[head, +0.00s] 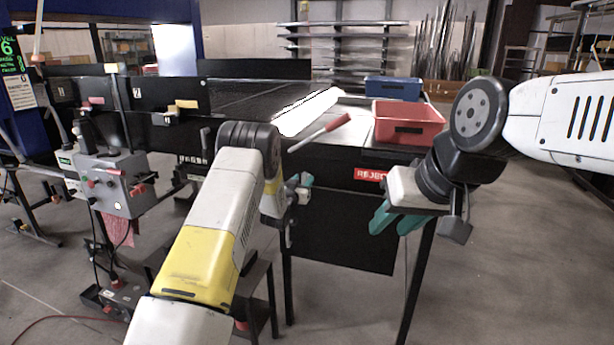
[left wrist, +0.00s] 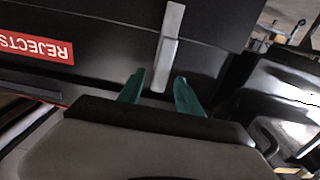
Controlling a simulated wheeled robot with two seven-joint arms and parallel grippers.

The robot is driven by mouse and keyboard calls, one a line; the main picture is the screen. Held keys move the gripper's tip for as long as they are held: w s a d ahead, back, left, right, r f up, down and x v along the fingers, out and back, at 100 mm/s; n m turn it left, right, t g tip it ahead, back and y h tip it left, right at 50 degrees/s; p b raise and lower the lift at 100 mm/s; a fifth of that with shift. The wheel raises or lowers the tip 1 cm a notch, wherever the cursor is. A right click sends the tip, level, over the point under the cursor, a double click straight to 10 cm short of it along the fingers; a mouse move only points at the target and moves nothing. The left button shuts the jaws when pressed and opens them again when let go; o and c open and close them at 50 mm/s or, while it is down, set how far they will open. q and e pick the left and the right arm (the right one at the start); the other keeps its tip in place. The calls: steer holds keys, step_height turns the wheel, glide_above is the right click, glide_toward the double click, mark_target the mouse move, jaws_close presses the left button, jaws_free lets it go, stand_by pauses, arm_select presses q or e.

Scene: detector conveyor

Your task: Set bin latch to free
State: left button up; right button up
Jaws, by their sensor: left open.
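A light grey flat bar (left wrist: 170,45) stands out against the black panel in the left wrist view. It looks like the bin latch, but its setting cannot be told. My left gripper (left wrist: 160,90) is open, with its two teal fingertips on either side of the bar's lower end. Contact with the bar cannot be made out. In the head view my left gripper (head: 300,190) is at the front of the black conveyor end, partly hidden by my own arm. My right gripper (head: 396,222) hangs to the right of the black panel, teal fingers pointing down; its opening is unclear.
A red REJECTS label (head: 370,174) is on the front panel. A red bin (head: 408,122) and a blue bin (head: 393,88) stand above it. A grey control box (head: 112,182) stands at left. The floor at right is clear.

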arm_select(q)
steer(key=shift+x, duration=2.8)
steer(key=shift+c, duration=0.2)
jaws_close()
